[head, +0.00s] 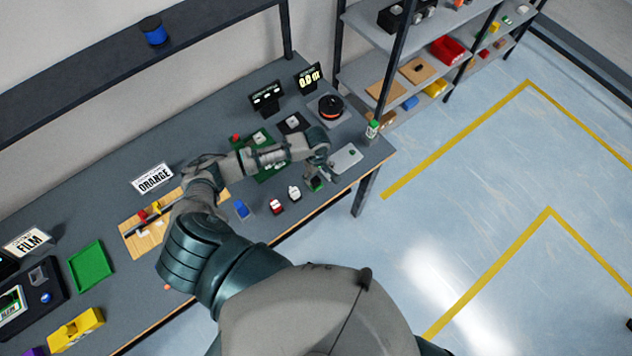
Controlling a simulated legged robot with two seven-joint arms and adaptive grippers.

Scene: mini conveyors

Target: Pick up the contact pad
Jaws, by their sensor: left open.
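My left gripper (318,174) hangs over the right end of the dark workbench (345,187), near its front edge. Its fingers are apart and I see nothing held between them. A small green piece (317,186) lies just below the fingertips, partly hidden by them. A light grey flat plate (346,158) with a small dark spot on it lies just right of the gripper. I cannot tell for sure which of these is the contact pad. My right gripper is out of view.
A round black device (331,108) and a green-capped bottle (372,129) stand behind. A shelf rack (395,60) rises beyond the bench.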

